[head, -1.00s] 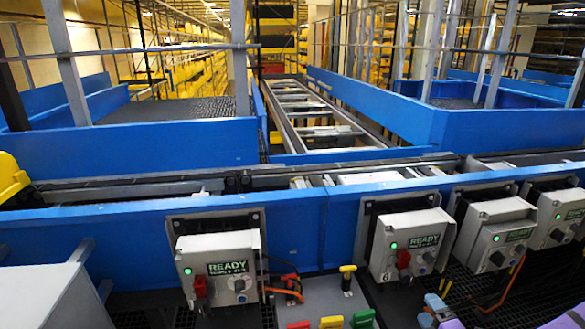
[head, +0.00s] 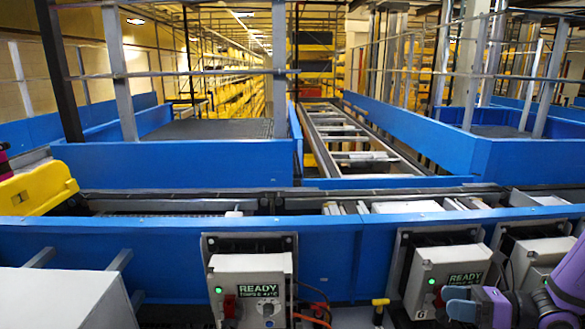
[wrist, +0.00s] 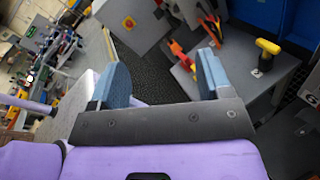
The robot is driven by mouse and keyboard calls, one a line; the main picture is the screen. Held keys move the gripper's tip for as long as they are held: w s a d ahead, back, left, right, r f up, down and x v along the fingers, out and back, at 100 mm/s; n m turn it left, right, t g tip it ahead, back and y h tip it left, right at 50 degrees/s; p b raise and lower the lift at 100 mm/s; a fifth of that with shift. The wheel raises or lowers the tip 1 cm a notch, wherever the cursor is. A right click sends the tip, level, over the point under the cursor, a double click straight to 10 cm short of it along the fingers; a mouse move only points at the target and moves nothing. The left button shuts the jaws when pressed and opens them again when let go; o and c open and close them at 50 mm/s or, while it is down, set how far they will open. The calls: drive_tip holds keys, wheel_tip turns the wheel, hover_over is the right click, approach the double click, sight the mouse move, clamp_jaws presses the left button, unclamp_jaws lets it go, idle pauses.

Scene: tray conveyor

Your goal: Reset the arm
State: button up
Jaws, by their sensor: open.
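My purple arm (head: 567,268) reaches in from the lower right of the head view. My gripper (head: 462,302) is beside the right READY control box there, with its blue-grey fingers partly seen. In the wrist view, my gripper (wrist: 162,76) has its two blue-grey fingers spread wide apart. Nothing is held between them; dark textured flooring shows behind the gap.
READY control boxes (head: 250,285) are mounted along the blue conveyor wall (head: 140,248). A yellow tray (head: 40,188) is at the left of the conveyor. A yellow-topped knob (wrist: 267,48) stands on a grey panel beyond the right finger.

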drive_tip(key=s+a+r+n+h, duration=0.1)
drive_tip(key=s+r+n+h, duration=0.4)
drive_tip(key=r+n, duration=0.4)
drive_tip(key=s+a+r+n+h, duration=0.1)
drive_tip(key=s+r+n+h, duration=0.4)
drive_tip(key=r+n, duration=0.4)
drive_tip(key=s+a+r+n+h, duration=0.2)
drive_tip(key=s+r+n+h, duration=0.3)
drive_tip(key=r+n, duration=0.4)
drive_tip(key=shift+s+r+g, duration=0.3)
drive_tip(key=shift+s+r, duration=0.05)
